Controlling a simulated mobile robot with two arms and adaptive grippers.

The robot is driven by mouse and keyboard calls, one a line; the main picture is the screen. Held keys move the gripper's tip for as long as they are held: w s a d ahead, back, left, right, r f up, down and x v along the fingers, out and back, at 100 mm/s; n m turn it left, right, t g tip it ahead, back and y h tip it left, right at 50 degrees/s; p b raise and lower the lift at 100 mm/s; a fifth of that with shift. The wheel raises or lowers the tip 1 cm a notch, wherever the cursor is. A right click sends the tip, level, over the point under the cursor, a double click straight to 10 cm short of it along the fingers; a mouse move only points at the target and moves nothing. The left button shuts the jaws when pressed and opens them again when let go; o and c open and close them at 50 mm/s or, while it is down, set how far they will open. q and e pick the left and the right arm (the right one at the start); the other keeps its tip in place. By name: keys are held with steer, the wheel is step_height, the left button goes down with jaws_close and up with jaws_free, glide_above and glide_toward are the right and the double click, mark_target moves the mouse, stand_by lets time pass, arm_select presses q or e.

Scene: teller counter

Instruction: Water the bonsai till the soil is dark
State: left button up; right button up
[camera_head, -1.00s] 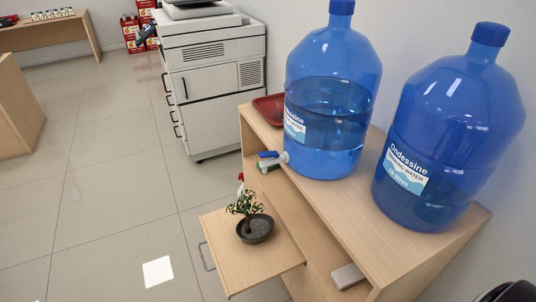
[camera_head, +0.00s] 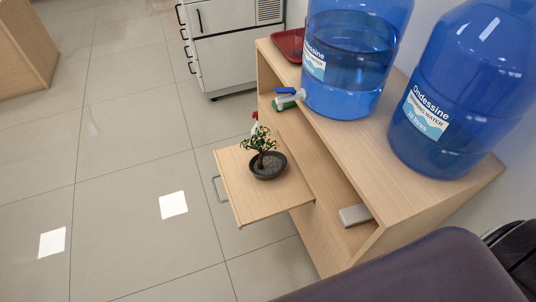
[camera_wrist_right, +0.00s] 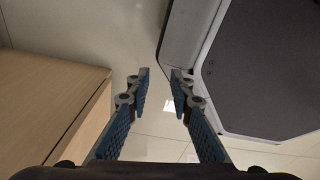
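The bonsai (camera_head: 258,143) stands upright in a dark round pot (camera_head: 268,170) on a pulled-out wooden shelf (camera_head: 240,196). The visible soil looks grey; its wetness is hard to judge. A small red and white object, perhaps a spray bottle (camera_head: 254,128), shows partly hidden behind the bonsai. My right gripper (camera_wrist_right: 160,72) is open and empty in the right wrist view, away from the bonsai. My left gripper is out of view.
A second blue bottle (camera_head: 440,145) stands at the right. A red tray (camera_head: 288,44) lies behind the first bottle. A small grey box (camera_head: 355,215) lies on the inner shelf. A grey-white machine (camera_head: 235,45) stands behind. The tiled floor left is clear.

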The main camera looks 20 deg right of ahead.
steer(key=w+r, duration=0.1)
steer(key=w, duration=0.3)
steer(key=w+d+r+t, duration=0.1)
steer(key=w+r, duration=0.1)
steer(key=w, duration=0.1)
steer(key=w+r+m+t+p, duration=0.1)
steer(key=w, duration=0.3)
steer(key=shift+w+d+r, duration=0.3)
steer(key=shift+w, duration=0.05)
jaws_close()
steer(key=w+d+r+m+t+p, duration=0.1)
steer(key=w+d+r+t, duration=0.1)
steer(key=w+r, duration=0.9)
steer(key=w+d+r+m+t+p, duration=0.1)
steer(key=w+r+t, duration=0.1)
steer(key=w+r, duration=0.85)
steer(key=w+r+t+p, duration=0.1)
steer(key=w+r, duration=0.4)
steer(key=r, duration=0.9)
steer(key=w+r+t+y+p, duration=0.1)
steer(key=w+r+t, duration=0.3)
steer(key=r, duration=1)
steer(key=w+r+m+t+p, duration=0.1)
steer(key=w+r+t, duration=0.2)
steer(key=r, duration=1.1)
steer(key=w, duration=0.3)
steer(key=shift+d+r, duration=0.15)
steer(key=shift+d, duration=0.05)
